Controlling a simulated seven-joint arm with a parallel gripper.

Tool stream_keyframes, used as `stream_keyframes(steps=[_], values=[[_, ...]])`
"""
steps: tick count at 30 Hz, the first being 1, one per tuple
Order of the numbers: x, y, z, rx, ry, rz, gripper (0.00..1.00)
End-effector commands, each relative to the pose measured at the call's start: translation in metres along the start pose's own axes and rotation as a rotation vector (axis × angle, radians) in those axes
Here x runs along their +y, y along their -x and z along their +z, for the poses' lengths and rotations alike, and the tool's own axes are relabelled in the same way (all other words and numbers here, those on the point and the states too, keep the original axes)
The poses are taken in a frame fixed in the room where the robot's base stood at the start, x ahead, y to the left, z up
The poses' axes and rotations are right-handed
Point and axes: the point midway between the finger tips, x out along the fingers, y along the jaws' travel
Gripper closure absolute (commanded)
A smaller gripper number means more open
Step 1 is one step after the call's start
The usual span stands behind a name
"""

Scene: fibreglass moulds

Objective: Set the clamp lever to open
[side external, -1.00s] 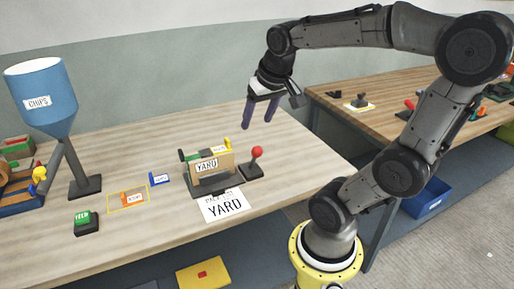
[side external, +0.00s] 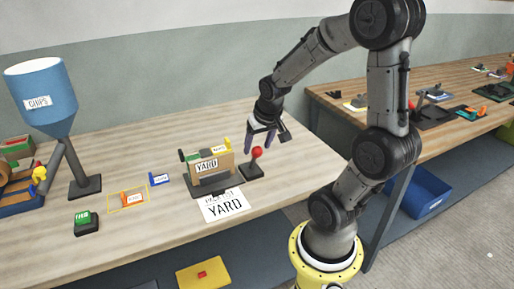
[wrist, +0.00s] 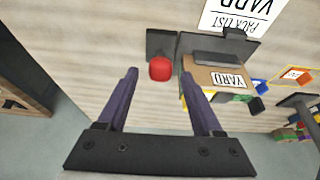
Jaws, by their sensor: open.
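A lever with a red ball knob (side external: 257,152) stands on a small dark base (side external: 251,172), just right of a box labelled YARD (side external: 207,168). I take this red-knobbed lever for the clamp lever, but no label on it can be read. My gripper (side external: 262,143) is open and empty, pointing down close to the lever. In the wrist view, the red knob (wrist: 160,68) lies beyond and between the spread purple fingers of my gripper (wrist: 160,75). The knob does not appear held.
A sheet reading PACK LIST YARD (side external: 226,206) lies in front of the box. Clear table lies behind the box.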

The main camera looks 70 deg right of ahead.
Motion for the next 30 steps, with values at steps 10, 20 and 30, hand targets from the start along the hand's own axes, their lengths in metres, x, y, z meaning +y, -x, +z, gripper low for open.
stream_keyframes(steps=[10, 20, 30], values=[[0.0, -0.018, 0.0, 0.002, -0.002, -0.001, 0.32], [0.0, -0.018, 0.0, 0.001, -0.001, -0.001, 0.61], [0.0, -0.017, 0.0, 0.001, -0.001, -0.001, 1.0]])
